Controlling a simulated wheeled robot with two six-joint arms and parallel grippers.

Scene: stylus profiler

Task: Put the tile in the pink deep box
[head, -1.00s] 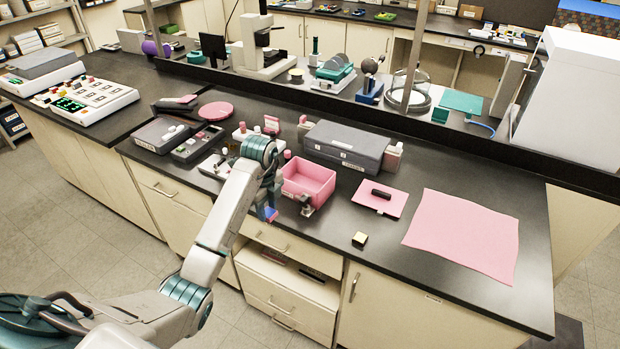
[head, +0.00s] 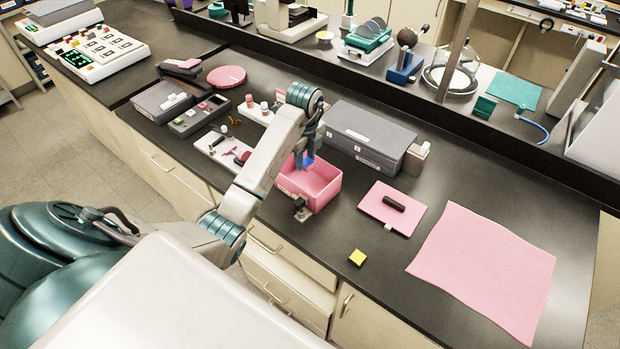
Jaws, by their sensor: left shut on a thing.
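The pink deep box (head: 323,196) stands open on the dark bench, near its front edge, in the head view. My left gripper (head: 306,158) points down over the back part of this box. It is shut on a small blue piece, which I take to be the tile (head: 308,161). The tile shows at the box's opening, and the fingers partly hide it. I cannot tell if it touches the box's inside. My right gripper is out of view.
A long grey case (head: 368,137) stands close behind the box. A white tray (head: 212,152) with small parts is left.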

